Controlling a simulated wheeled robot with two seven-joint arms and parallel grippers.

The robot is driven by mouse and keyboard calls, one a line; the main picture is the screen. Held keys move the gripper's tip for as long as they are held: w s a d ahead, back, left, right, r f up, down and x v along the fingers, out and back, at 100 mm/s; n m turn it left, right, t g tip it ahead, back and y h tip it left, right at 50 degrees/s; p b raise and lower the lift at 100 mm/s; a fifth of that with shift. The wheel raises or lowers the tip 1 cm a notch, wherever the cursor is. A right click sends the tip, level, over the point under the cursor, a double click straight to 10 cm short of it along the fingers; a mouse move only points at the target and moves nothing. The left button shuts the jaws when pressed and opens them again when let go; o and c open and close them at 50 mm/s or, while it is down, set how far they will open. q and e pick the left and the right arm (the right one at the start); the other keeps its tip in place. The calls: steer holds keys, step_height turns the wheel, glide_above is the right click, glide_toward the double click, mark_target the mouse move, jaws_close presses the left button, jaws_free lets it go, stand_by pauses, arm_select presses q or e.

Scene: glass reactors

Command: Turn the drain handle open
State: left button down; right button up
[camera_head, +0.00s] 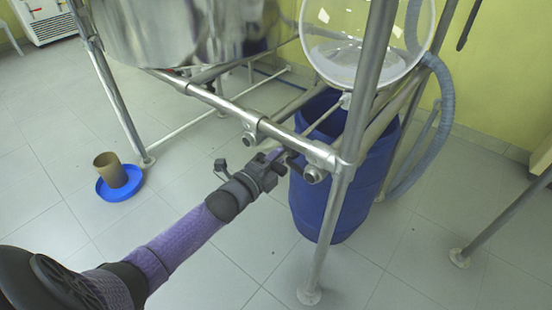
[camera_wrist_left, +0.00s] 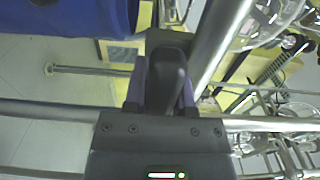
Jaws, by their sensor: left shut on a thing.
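My left gripper (camera_head: 277,159) reaches in from the left, up to the metal frame under the glass vessel. In the left wrist view, the dark drain handle (camera_wrist_left: 168,72) stands between the two purple fingers of the left gripper (camera_wrist_left: 163,84), which are shut on it. In the head view the gripper and frame mostly hide the handle, so its angle is hard to tell. The clear round glass vessel (camera_head: 357,62) with pale contents hangs above, its outlet over the blue drum (camera_head: 335,218). My right gripper is not in view.
Metal frame tubes (camera_head: 222,104) run close above the gripper, with an upright leg (camera_head: 329,232) to its right. A blue tray (camera_head: 107,190) with a brown cylinder (camera_head: 108,166) sits on the floor at left. A grey hose (camera_head: 447,98) hangs at right. The floor in front is clear.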

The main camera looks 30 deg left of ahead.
arm_select(q)
steer(key=shift+n, duration=0.4)
steer(key=n+p, duration=0.1)
steer(key=n, duration=0.1)
steer(key=shift+r+n, duration=0.1)
steer(key=shift+n, duration=0.3)
steer(key=n+p, duration=0.1)
steer(key=n, duration=0.3)
steer(key=shift+n, duration=0.3)
steer(key=n+p, duration=0.1)
steer(key=n, duration=0.7)
steer(key=shift+n, duration=0.8)
